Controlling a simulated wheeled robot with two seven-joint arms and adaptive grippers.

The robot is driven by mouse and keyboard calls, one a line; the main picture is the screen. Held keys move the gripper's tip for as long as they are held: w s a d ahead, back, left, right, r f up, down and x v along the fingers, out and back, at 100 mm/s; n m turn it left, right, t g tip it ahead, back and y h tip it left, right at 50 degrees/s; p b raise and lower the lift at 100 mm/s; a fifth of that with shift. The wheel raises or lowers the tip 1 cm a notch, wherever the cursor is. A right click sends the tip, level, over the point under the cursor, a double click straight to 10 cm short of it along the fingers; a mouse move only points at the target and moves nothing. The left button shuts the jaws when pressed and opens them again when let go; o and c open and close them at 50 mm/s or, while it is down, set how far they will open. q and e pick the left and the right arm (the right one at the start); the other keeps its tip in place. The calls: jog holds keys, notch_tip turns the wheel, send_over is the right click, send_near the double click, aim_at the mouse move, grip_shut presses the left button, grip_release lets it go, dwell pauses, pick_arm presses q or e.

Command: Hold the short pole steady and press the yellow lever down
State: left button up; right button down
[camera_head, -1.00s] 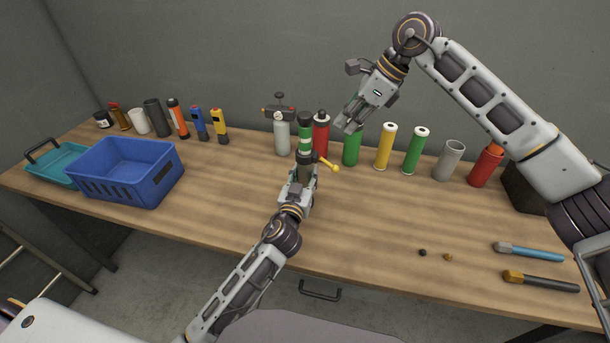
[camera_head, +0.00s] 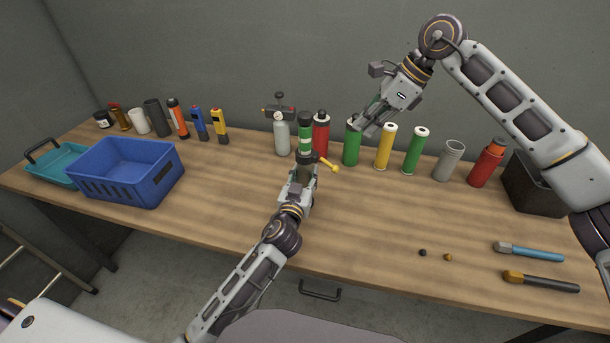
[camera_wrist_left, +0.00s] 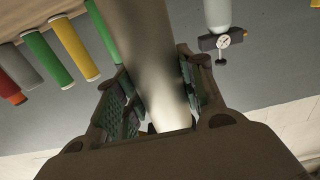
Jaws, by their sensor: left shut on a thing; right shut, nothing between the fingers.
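My right gripper (camera_head: 362,125) is shut and empty, in the air above and to the right of the lever, overlapping the top of a green cylinder (camera_head: 351,148) in the picture.
A row of bottles and cylinders stands at the back, including a grey bottle with a gauge (camera_head: 281,134) and a yellow cylinder (camera_head: 385,147). A blue crate (camera_head: 125,180) is at the left. Two brushes (camera_head: 540,283) lie at the front right.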

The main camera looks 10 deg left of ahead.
pick_arm(q)
jog(key=o, duration=1.4)
jog(key=shift+s, duration=0.2)
jog(key=shift+s, duration=5.8)
